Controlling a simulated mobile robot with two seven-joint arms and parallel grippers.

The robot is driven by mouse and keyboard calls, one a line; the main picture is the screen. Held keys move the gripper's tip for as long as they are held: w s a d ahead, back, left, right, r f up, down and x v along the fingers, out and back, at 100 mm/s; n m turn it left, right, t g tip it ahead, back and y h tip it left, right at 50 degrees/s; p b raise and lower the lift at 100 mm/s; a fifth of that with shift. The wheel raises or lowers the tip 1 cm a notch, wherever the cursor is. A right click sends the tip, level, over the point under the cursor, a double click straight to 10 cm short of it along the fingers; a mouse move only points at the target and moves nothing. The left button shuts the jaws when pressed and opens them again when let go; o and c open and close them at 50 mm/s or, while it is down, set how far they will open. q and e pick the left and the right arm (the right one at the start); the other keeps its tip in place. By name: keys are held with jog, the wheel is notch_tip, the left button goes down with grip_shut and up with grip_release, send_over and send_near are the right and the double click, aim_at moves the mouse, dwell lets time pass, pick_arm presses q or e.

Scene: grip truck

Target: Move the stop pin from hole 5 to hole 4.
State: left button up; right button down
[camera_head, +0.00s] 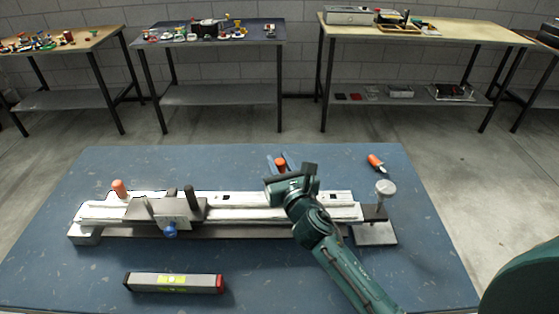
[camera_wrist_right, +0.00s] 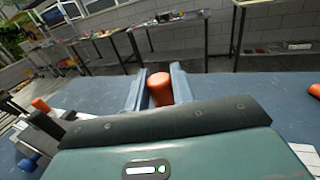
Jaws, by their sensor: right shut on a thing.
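My right gripper (camera_head: 281,163) is over the far side of the white rail (camera_head: 235,198). It is shut on an orange-red pin (camera_head: 280,166), which also shows between the two blue-grey fingers in the right wrist view (camera_wrist_right: 160,90). The pin's lower end is hidden, so I cannot tell whether it is in a hole or clear of the rail. Small dark openings (camera_head: 225,198) show along the rail; their numbers are not legible, and my arm covers part of the rail. My left gripper is not in view.
A dark carriage (camera_head: 180,208) with posts and a blue knob (camera_head: 170,231) sits left on the rail. Another orange peg (camera_head: 119,188) stands at its left end, a grey knob (camera_head: 385,188) at its right. A spirit level (camera_head: 173,283) and orange-handled tool (camera_head: 375,161) lie on the blue table (camera_head: 80,280).

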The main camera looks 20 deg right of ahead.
jog(key=shift+f+b, duration=0.9)
jog(key=shift+f, duration=0.1)
jog(key=shift+f+b, duration=1.05)
jog(key=shift+b, duration=0.05)
jog(key=shift+f+b, duration=0.6)
jog(key=shift+f, duration=0.05)
jog(key=shift+f+b, duration=0.3)
jog(key=shift+f, duration=0.05)
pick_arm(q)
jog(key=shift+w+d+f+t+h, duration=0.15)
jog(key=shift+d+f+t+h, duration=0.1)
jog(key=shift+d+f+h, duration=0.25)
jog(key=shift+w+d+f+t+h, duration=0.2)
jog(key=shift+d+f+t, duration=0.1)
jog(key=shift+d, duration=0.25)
pick_arm(e)
jog(key=shift+f, duration=0.25)
jog(key=c, duration=1.1)
grip_release()
